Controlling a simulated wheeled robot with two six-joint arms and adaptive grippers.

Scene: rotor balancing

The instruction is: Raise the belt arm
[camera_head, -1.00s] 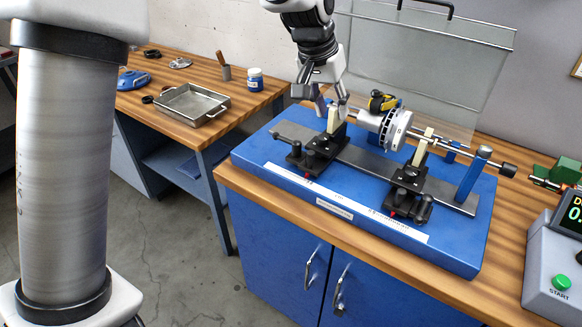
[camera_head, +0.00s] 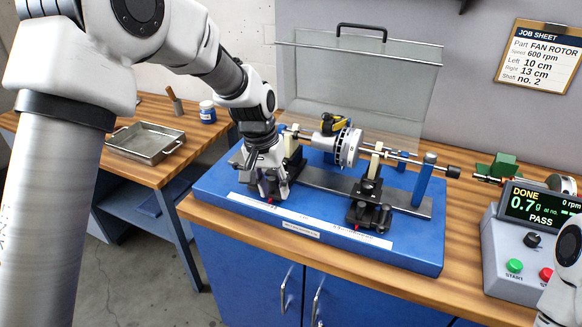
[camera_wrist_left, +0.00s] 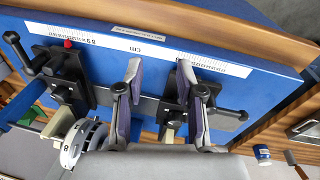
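The fan rotor (camera_head: 346,148) is a white numbered disc on a horizontal shaft over the blue balancing stand (camera_head: 215,188). A yellow-and-black part (camera_head: 333,123) sits above the rotor; I cannot tell whether it is the belt arm. The rotor also shows at lower left in the left wrist view (camera_wrist_left: 80,143). My left gripper (camera_head: 268,190) is low at the left shaft support (camera_head: 293,150), partly hiding it. In the left wrist view its fingers (camera_wrist_left: 161,85) are apart with nothing held between them. My right gripper is not seen; only a white arm part shows at lower right.
The right support (camera_head: 370,195) stands on the rail (camera_head: 325,182). A clear guard (camera_head: 360,85) rises behind the rotor. The control box (camera_head: 510,250) reads DONE, 0.7 g, 0 rpm, PASS. A job sheet (camera_head: 540,55) hangs on the wall. A metal tray (camera_head: 145,143) lies on the left bench.

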